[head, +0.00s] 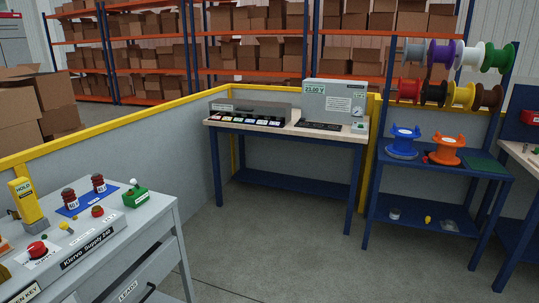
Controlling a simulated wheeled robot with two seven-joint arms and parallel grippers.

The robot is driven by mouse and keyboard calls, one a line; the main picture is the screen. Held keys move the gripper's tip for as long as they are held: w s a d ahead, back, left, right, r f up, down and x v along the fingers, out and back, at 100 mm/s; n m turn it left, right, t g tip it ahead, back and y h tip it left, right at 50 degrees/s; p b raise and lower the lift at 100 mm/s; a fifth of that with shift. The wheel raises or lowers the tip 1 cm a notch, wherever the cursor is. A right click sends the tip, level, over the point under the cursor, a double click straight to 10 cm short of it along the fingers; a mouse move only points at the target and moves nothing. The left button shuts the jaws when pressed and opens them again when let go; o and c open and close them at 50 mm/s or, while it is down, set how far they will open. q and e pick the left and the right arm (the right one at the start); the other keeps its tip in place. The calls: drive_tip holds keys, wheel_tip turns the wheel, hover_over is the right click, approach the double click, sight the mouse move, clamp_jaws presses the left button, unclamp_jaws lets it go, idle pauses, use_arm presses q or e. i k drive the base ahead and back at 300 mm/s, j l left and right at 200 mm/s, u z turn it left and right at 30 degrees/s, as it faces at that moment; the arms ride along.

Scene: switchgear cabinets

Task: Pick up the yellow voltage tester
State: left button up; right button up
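A yellow handheld device (25,198) with a label reading "HOLD" stands upright on the grey cabinet top (150,211) at the far left of the head view. It looks like the yellow voltage tester. Its foot is beside or in a grey block, and I cannot tell which. Neither of my grippers shows in this view.
A blue mat (75,206) with two dark red cylinders, a green box (136,196) and a red knob (37,249) share the cabinet top. A workbench (285,131) stands behind, and a blue spool rack (435,185) at right. The grey floor between is clear.

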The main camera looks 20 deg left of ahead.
sight(21, 190)
drive_tip(key=i+u, duration=0.4)
drive_tip(key=i, duration=0.15)
drive_tip(key=i+l+u, duration=0.1)
drive_tip(key=i+u, duration=0.3)
drive_tip(key=i+l+u, duration=0.4)
drive_tip(key=i, duration=0.2)
